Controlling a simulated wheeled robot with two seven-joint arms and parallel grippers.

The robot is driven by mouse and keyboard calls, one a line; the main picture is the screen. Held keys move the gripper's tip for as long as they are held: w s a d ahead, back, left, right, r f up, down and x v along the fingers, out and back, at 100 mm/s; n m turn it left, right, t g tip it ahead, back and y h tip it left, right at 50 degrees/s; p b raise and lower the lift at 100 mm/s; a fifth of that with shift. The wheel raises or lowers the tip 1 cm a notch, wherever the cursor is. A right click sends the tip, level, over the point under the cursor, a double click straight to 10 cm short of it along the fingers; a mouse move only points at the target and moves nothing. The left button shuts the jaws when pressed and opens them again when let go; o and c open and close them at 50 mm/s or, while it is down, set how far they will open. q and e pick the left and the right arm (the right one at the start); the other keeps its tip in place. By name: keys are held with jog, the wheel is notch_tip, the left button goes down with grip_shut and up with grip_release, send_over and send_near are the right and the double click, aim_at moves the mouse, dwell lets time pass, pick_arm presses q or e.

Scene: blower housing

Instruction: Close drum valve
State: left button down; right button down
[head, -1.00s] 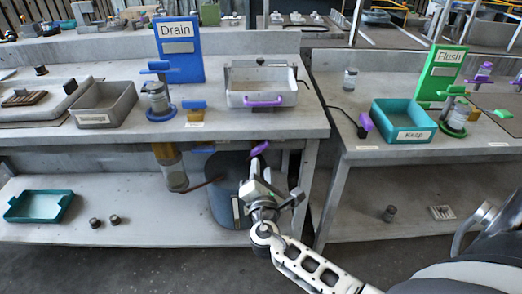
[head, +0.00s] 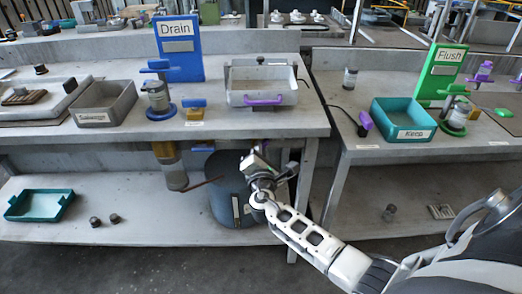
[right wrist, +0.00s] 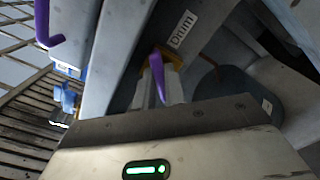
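The dark blue-grey drum (head: 223,205) stands on the lower shelf under the middle bench, partly hidden by my right arm. In the right wrist view a purple lever (right wrist: 157,75) lies among pale grey parts at the front of my gripper, close to a plate marked "DRUM" (right wrist: 182,30). My right gripper (head: 268,165) is at the drum's upper right, under the bench edge, and covers the lever in the head view. I cannot tell whether its fingers touch the lever or how far they are apart. My left gripper is not in view.
The bench edge (head: 240,135) is just above my right gripper, and a table leg (head: 303,185) is to its right. A white tray with a purple handle (head: 263,100) sits on the bench above. A glass cylinder (head: 170,168) hangs left of the drum.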

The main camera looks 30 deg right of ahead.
pick_arm(q)
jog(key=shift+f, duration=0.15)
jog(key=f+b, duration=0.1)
jog(key=b, duration=0.2)
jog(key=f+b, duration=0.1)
jog(key=b, duration=0.1)
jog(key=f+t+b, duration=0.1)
jog(key=b, duration=0.2)
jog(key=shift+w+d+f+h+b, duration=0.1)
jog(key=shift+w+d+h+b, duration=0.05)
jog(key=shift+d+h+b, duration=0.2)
pick_arm(e)
jog(key=m, duration=0.8)
jog(key=shift+f, duration=0.2)
jog(key=shift+m, duration=0.4)
jog(key=c, duration=1.5)
grip_release()
jog(key=shift+o, duration=0.2)
jog(key=shift+r, duration=0.1)
jog(key=shift+s, duration=0.15)
